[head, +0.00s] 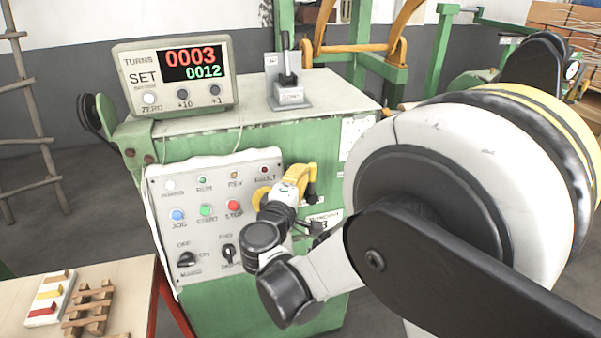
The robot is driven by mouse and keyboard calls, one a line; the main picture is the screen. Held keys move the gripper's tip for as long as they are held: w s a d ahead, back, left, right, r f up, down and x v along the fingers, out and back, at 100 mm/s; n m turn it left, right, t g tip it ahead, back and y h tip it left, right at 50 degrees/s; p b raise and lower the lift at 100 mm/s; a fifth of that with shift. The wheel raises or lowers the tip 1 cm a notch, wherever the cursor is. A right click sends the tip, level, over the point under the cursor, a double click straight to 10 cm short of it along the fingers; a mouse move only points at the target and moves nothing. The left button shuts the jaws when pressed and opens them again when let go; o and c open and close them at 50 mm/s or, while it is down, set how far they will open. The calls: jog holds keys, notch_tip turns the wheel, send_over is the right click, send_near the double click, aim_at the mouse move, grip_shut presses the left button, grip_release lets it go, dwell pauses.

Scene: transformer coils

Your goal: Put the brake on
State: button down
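A black lever (286,58) stands nearly upright on a grey block (291,96) on top of the green winding machine (350,100). The block bears small labels that I cannot read surely; no label that clearly says brake shows. My gripper (315,226) is small and dark, in front of the machine's front face, to the right of the control panel. It is well below the lever and apart from it. My own wrist partly hides it, so its fingers and anything between them are unclear.
The control panel (214,215) has coloured buttons and two black knobs. A turns counter (173,75) reads 0003 over 0012. A table (130,270) at lower left holds wooden pieces (90,308) and a white holder (50,300). My arm fills the right side.

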aim_at(314, 168)
jog(key=shift+w+d+r+m+g+p, duration=0.2)
jog(key=shift+d+m+g+p, duration=0.1)
jog(key=shift+d+m+p, duration=0.2)
jog(key=shift+w+d+r+m+g+y+p, duration=0.15)
jog(key=shift+d+m+g+y+p, duration=0.1)
jog(key=shift+d+m+p, duration=0.2)
jog(key=shift+w+d+r+m+g+y+p, duration=0.1)
jog(key=shift+d+m+g+y+p, duration=0.15)
jog(key=shift+d+m+p, duration=0.15)
jog(key=w+d+f+m+g+y, duration=0.1)
jog(key=d+f+m+g+y, duration=0.1)
jog(key=d, duration=0.4)
jog(key=shift+w+d+f+m+y+p, duration=0.2)
jog(key=shift+w+f+m+y+p, duration=0.1)
jog(key=shift+w+f+m+p, duration=0.25)
jog(key=shift+s, duration=0.15)
jog(key=shift+r, duration=0.15)
